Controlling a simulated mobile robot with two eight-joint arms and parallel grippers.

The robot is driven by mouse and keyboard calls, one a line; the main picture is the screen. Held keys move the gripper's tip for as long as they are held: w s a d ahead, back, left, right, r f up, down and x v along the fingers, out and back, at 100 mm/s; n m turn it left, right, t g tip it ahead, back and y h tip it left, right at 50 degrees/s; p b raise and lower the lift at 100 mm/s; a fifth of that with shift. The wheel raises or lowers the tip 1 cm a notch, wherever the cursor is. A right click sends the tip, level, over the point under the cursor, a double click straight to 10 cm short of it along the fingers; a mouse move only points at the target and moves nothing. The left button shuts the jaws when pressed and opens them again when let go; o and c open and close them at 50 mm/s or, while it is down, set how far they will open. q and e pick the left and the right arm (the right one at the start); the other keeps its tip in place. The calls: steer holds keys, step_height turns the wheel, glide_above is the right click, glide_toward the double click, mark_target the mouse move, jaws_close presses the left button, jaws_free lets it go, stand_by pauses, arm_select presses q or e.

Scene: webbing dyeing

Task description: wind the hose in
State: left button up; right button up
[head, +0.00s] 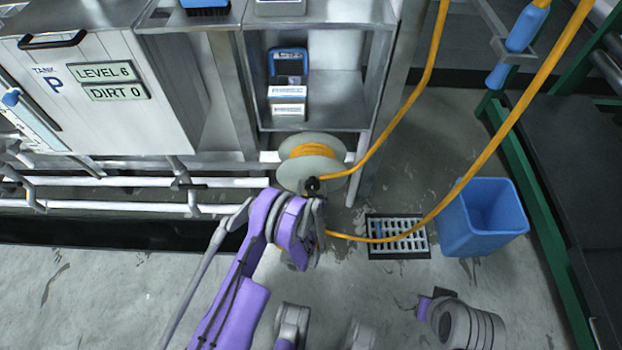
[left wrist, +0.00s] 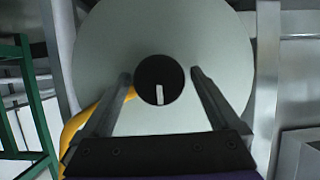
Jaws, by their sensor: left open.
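The hose reel (head: 296,176) is a pale round drum with yellow hose (head: 309,151) wound on its core, mounted low under the steel shelf. Its face fills much of the left wrist view (left wrist: 105,45). A black round knob (left wrist: 157,72) with a white mark shows on that face. In the head view my left gripper (head: 314,194) is at the reel's lower front, partly hidden by my wrist. My right gripper is not visible.
Yellow hose (head: 405,112) runs up from the reel; another length (head: 490,152) hangs down past the blue bin (head: 483,220) and across the floor drain (head: 398,240). White pipes (head: 110,206) run left of the reel.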

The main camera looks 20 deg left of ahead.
arm_select(q)
steer(key=shift+w, duration=0.1)
steer(key=shift+c, duration=0.3)
steer(key=c, duration=1.3)
steer(key=shift+o, duration=0.2)
